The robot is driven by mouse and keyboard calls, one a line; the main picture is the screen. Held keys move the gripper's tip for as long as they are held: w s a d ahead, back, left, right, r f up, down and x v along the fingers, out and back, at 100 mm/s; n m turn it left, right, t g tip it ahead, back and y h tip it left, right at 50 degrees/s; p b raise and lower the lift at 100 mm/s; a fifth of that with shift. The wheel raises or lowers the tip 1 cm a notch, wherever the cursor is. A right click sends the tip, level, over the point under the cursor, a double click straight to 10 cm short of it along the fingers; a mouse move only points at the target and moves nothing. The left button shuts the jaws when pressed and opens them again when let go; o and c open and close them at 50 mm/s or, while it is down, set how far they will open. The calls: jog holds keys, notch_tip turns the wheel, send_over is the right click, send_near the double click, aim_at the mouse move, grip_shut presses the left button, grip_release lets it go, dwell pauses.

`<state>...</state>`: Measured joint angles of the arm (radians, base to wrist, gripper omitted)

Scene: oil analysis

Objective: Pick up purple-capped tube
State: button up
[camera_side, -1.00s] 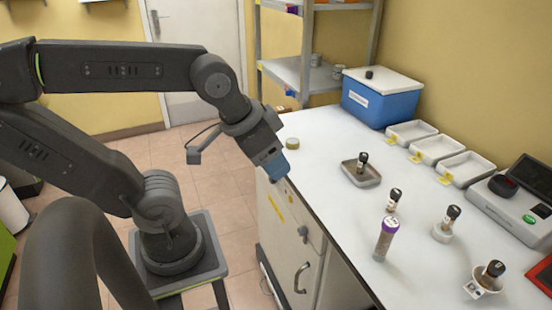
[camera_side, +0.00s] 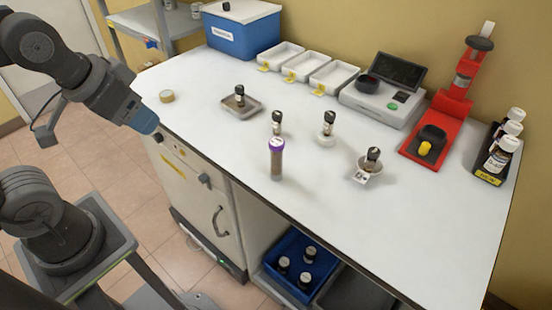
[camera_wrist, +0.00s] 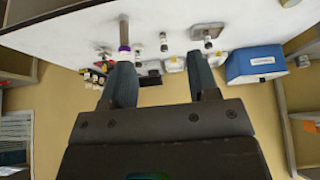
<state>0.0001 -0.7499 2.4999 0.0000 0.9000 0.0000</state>
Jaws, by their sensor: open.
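The purple-capped tube (camera_side: 276,160) stands upright on the white bench, with a brown lower part and a purple cap on top. In the wrist view the tube (camera_wrist: 124,32) appears upside down near the top, its cap just above the left finger's tip. My gripper (camera_side: 150,126) is at the bench's left edge, well to the left of the tube and apart from it. In the wrist view my gripper (camera_wrist: 159,75) has its two fingers spread with nothing held between them.
A grey dish (camera_side: 255,107) holds one more vial. White trays (camera_side: 330,80), an analyzer (camera_side: 375,108) and a red stand (camera_side: 425,148) line the back.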

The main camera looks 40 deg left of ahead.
jog(key=shift+o, duration=0.2)
jog(key=shift+o, duration=0.7)
